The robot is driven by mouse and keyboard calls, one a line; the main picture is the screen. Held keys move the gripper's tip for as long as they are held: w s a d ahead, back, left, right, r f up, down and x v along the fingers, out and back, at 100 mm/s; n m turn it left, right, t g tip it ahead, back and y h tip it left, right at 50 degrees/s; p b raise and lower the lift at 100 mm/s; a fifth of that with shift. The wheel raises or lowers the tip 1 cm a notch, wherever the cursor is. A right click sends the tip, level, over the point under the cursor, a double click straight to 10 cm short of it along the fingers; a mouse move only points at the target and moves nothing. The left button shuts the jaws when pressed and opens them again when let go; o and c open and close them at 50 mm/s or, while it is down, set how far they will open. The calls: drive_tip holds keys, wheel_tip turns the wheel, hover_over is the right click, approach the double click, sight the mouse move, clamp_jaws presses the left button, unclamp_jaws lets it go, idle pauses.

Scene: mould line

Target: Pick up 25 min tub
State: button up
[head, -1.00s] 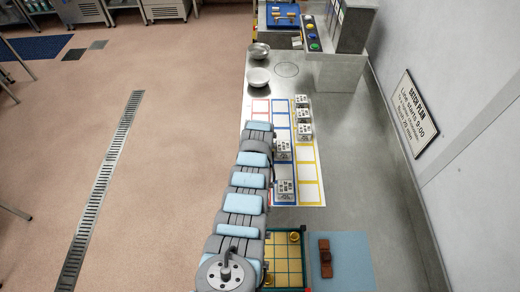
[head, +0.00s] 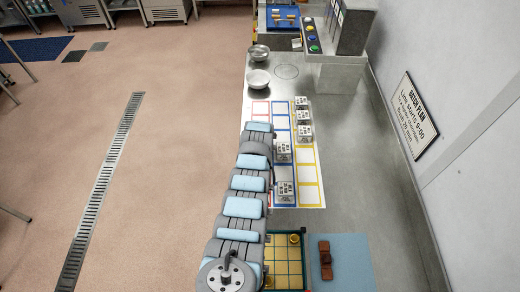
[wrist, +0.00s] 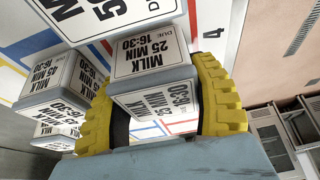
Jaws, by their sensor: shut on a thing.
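A grey-white tub with the label "MILK 25 MIN, DUE 16:30" (wrist: 152,62) is between the yellow ribbed fingers of my gripper (wrist: 158,85) in the wrist view. The fingers are shut on its two sides. A tub labelled 50 min (wrist: 118,14) is close beside it at the top of that view. More labelled milk tubs (wrist: 62,78) are at the left. In the head view my arm hides the gripper, and the tub labels are too small to read there.
Several tubs (head: 303,117) stand on a white mat (head: 311,196) with red, blue and yellow squares. Two metal bowls (head: 258,78) are behind it. A yellow gridded tray (head: 285,262) and a blue mat (head: 345,275) with a brown object lie at the front.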

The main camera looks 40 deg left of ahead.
wheel_tip(320, 180, up, 2)
drive_tip(key=shift+r, duration=0.2)
drive_tip(key=shift+s+d+r, duration=0.35)
drive_tip(key=shift+s+r, duration=0.2)
drive_tip(key=shift+r, duration=0.15)
drive_tip(key=s+d+r, duration=0.2)
drive_tip(key=s, duration=0.1)
drive_tip(key=s+d+r+b, duration=0.1)
drive_tip(key=s+r, duration=0.2)
drive_tip(key=s+d+r, duration=0.2)
drive_tip(key=s, duration=0.1)
drive_tip(key=shift+s+d+r+b, duration=0.15)
drive_tip(key=shift+d+r+b, duration=0.2)
drive_tip(key=shift+r+b, duration=0.05)
drive_tip(key=p+v, duration=0.7)
drive_tip(key=shift+w+a+r+p, duration=0.25)
drive_tip(key=shift+a+r+p, duration=0.1)
drive_tip(key=shift+r, duration=0.2)
